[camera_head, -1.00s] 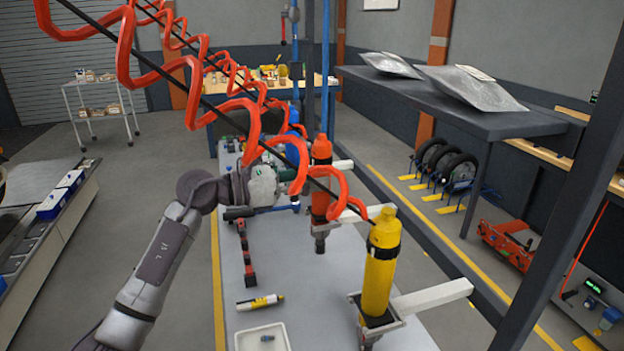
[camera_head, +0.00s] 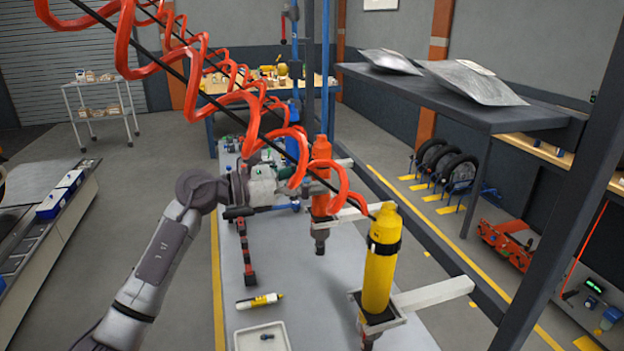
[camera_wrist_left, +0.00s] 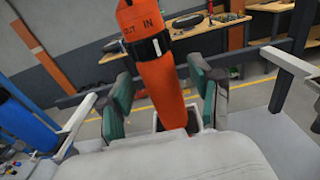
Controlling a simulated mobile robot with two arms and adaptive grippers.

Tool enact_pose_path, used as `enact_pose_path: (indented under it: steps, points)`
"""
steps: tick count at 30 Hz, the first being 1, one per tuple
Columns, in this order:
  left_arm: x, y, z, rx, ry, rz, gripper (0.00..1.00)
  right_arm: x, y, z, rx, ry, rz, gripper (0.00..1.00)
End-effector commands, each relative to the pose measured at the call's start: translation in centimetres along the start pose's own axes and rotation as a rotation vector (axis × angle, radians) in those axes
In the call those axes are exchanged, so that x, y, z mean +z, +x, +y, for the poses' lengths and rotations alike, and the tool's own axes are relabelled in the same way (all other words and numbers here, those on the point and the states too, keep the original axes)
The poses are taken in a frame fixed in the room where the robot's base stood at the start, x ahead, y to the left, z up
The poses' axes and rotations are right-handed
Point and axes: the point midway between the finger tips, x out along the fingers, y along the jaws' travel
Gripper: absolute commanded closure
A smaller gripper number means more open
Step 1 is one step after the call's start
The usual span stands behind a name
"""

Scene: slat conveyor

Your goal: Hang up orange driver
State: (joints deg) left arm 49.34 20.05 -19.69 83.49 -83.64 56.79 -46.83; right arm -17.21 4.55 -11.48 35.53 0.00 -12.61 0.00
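The orange driver (camera_head: 321,172) is upright at a pale bracket (camera_head: 349,214), hanging under a red coiled hose. My left gripper (camera_head: 312,187) reaches it from the left. In the left wrist view, the orange driver (camera_wrist_left: 157,75) with its black band is between my left gripper's two green-padded fingers (camera_wrist_left: 160,98). The fingers are apart, with a clear gap on the left side and a narrow one on the right. The driver's lower end meets a square grey holder (camera_wrist_left: 185,118). My right gripper is not in view.
A yellow driver (camera_head: 381,262) stands in its own bracket nearer to me. A dark post (camera_head: 562,205) rises on the right. The hose (camera_head: 250,110) crosses above my arm.

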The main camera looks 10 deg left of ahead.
Motion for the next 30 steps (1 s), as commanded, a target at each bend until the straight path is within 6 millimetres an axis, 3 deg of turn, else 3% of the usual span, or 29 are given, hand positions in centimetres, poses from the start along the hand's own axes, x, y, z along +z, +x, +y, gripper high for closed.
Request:
enact_pose_path:
  steps: [11,24,30]
  points:
    - [-0.4,-0.7,0.1,0.001,-0.002,0.006,0.33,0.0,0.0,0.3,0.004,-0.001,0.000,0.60]
    - [-0.2,-9.2,0.1,0.002,-0.001,0.006,0.33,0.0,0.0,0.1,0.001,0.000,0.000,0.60]
    - [-0.1,-11.6,0.0,0.001,-0.001,0.003,0.33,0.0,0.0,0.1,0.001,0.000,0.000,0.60]
